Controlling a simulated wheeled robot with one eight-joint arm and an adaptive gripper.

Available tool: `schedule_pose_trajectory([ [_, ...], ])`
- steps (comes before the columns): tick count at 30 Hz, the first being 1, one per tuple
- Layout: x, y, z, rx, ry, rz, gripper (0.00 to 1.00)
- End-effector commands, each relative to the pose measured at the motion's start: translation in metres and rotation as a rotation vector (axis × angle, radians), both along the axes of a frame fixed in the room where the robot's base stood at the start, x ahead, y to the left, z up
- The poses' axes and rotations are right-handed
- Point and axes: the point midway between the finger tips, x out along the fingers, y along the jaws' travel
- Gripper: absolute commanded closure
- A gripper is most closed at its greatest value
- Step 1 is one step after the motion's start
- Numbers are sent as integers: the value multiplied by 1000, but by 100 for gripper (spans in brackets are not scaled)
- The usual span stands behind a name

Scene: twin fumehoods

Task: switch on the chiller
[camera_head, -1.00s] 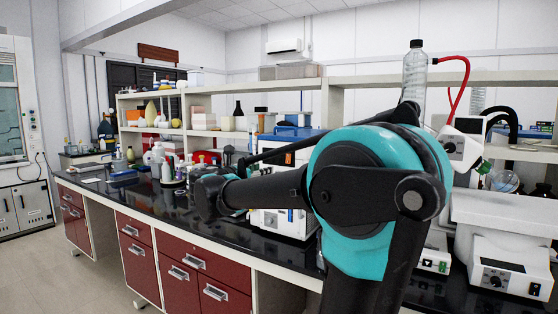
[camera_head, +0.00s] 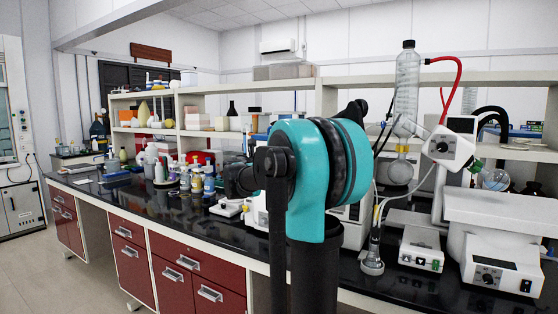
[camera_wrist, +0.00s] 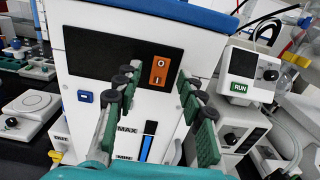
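The chiller is a white box with a blue top; its front (camera_wrist: 90,105) fills the middle of the wrist view. A black panel (camera_wrist: 110,52) on it carries an orange rocker switch (camera_wrist: 160,72) marked O and I. A MAX/MIN level window (camera_wrist: 147,143) is below. My gripper (camera_wrist: 162,85) is open and empty, with one green-padded finger on each side of the switch area. The tips point at the chiller front; I cannot tell whether they touch it. In the head view my arm hides most of the chiller, and the gripper fingers cannot be made out.
A control box with a RUN label (camera_wrist: 240,86) stands right of the chiller, and a white hotplate (camera_wrist: 32,103) stands left. In the head view, a rotary evaporator (camera_head: 450,148) with glassware is to the right, and several bottles (camera_head: 190,178) crowd the black bench to the left.

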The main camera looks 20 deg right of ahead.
Motion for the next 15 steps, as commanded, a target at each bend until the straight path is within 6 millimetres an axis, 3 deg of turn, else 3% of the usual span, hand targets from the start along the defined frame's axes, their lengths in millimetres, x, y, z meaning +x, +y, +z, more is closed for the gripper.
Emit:
schedule_pose_trajectory([
  [6,11,-14,0,0,0,-1,60],
  [15,12,-16,0,0,0,0,60],
])
